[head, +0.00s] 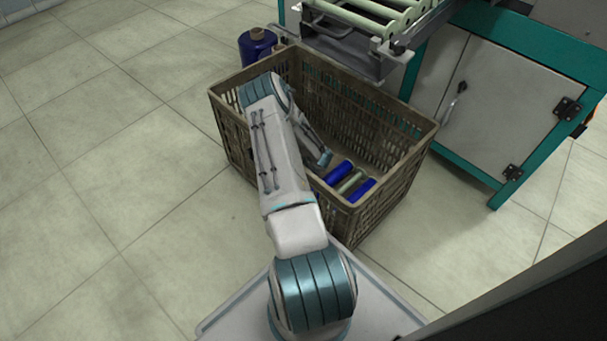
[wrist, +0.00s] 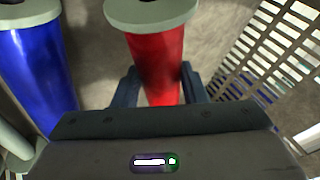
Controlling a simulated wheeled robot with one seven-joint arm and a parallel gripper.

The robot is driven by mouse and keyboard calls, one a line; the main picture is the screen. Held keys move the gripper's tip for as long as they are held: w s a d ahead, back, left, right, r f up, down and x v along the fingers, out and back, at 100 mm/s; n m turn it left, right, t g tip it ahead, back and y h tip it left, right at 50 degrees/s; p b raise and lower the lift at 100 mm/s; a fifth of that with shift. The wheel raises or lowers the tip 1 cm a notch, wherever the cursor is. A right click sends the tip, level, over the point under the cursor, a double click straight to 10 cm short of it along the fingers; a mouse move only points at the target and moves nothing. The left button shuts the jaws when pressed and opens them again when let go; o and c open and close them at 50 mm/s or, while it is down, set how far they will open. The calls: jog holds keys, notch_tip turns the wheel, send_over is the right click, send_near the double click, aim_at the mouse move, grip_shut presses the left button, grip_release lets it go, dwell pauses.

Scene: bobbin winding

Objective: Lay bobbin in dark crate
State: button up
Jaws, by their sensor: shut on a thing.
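The dark crate (head: 395,195) stands on the floor in the head view, a brown slatted box with an open top. My arm reaches over its near rim and down into it. In the wrist view my gripper (wrist: 158,90) is shut on a red bobbin (wrist: 158,62) with pale grey end flanges. The crate's slatted wall (wrist: 270,50) shows to the right of the red bobbin. The red bobbin is hidden behind my arm in the head view. I cannot tell whether it touches the crate floor.
Inside the crate lie a blue bobbin (head: 339,173), an olive bobbin (head: 350,183) and another blue bobbin (head: 361,190). A blue bobbin (wrist: 35,65) is left of the red one in the wrist view. A roller conveyor (head: 375,15) and teal-framed cabinet (head: 510,100) stand behind.

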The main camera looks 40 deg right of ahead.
jog(key=shift+f+b, duration=0.75)
jog(key=shift+f, duration=1.25)
jog(key=shift+f, duration=0.1)
jog(key=o, duration=1.1)
jog(key=shift+p+v, duration=1.65)
jog(key=shift+v, duration=2.2)
